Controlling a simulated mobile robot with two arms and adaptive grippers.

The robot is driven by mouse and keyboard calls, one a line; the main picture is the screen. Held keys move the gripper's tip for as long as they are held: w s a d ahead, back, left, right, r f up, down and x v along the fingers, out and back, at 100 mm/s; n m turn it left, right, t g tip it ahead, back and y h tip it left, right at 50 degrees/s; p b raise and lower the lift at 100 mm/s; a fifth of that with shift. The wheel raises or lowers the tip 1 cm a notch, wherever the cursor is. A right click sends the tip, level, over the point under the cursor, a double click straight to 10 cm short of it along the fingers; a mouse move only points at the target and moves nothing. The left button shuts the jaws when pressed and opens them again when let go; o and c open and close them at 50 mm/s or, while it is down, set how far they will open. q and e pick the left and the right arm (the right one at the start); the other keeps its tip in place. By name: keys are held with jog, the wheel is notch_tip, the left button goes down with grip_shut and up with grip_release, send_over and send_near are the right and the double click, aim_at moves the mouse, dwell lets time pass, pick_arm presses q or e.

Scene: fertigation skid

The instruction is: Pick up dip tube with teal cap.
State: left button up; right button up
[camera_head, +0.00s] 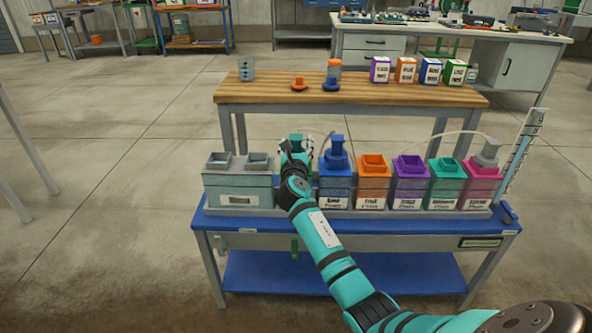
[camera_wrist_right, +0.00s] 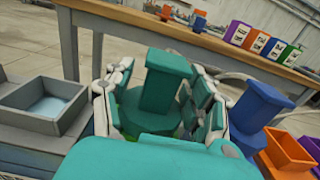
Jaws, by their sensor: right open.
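The dip tube's teal cap (camera_wrist_right: 162,85) stands upright between the fingers of my right gripper (camera_wrist_right: 160,105). In the head view the teal cap (camera_head: 296,138) shows only partly behind the right gripper (camera_head: 297,153), over the tank row. The fingers are apart on both sides of the cap; whether they touch it cannot be told. The tube below the cap is hidden; a bit of green shows under it in the wrist view. My left gripper is not in view.
A blue-capped dip tube (camera_head: 337,153) stands close to the right. Open orange (camera_head: 374,164), purple (camera_head: 409,165) and teal (camera_head: 446,168) tanks follow, then a pink one with a grey cap (camera_head: 487,153). A grey two-basin box (camera_head: 238,185) is left. A wooden bench (camera_head: 280,93) stands behind.

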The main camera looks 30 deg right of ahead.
grip_shut()
dwell(0.3)
jog(key=shift+r, duration=0.15)
